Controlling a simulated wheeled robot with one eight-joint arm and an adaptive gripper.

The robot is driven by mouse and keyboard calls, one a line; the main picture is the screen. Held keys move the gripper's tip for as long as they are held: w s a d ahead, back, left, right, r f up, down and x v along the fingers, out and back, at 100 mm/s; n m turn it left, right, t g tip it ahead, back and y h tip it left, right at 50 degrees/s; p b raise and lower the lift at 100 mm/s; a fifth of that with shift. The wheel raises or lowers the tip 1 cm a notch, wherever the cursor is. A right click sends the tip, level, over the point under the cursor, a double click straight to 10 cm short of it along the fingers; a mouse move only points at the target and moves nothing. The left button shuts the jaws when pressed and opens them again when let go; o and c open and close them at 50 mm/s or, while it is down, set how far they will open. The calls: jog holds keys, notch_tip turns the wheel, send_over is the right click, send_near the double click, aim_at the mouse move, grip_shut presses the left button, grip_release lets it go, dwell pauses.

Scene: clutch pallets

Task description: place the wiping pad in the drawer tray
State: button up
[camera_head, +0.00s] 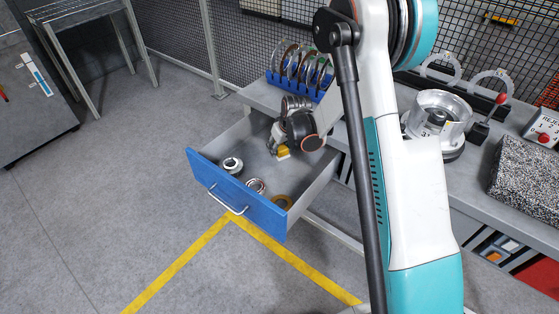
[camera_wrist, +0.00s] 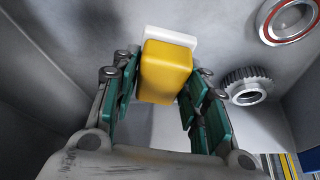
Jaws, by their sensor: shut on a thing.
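The wiping pad (camera_wrist: 166,72) is a yellow block with a white layer on its far side. My gripper (camera_wrist: 158,100) is shut on it, with green-padded fingers on both sides of the yellow part. In the head view the pad (camera_head: 284,153) shows as a small yellow patch below my gripper (camera_head: 278,149), inside the outline of the open drawer tray (camera_head: 314,184). The tray is grey inside with a blue front. Whether the pad touches the tray floor, I cannot tell. My gripper hides part of the tray's back.
In the tray near its front lie a ring-shaped bearing (camera_head: 232,165), a toothed metal ring (camera_head: 256,186) and a tan ring (camera_head: 282,202). A blue rack of discs (camera_head: 296,86) stands on the bench behind. A metal housing (camera_head: 437,115) sits right of my arm.

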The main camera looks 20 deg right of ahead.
aim_at(280, 164)
jog(key=shift+f+b, duration=0.8)
jog(key=shift+f, duration=1.9)
jog(key=o, duration=1)
jog(key=shift+f, duration=0.1)
jog(key=s+r+p, duration=0.1)
jog(key=s+r, duration=0.4)
jog(key=r, duration=0.5)
jog(key=s+r+m+t+p, duration=0.1)
jog(key=s+r+p, duration=0.1)
jog(key=s+r, duration=0.5)
jog(key=s+r+p, duration=0.1)
jog(key=s+r, duration=0.3)
jog(key=r, duration=0.8)
jog(key=s+r+m+t, duration=0.1)
jog(key=s+r, duration=0.2)
jog(key=s, duration=0.6)
jog(key=s+a+r+t+h, duration=0.1)
jog(key=s+r, duration=0.2)
jog(key=s, duration=0.6)
jog(key=shift+s+a+m, duration=0.25)
jog(key=shift+s+m, duration=0.15)
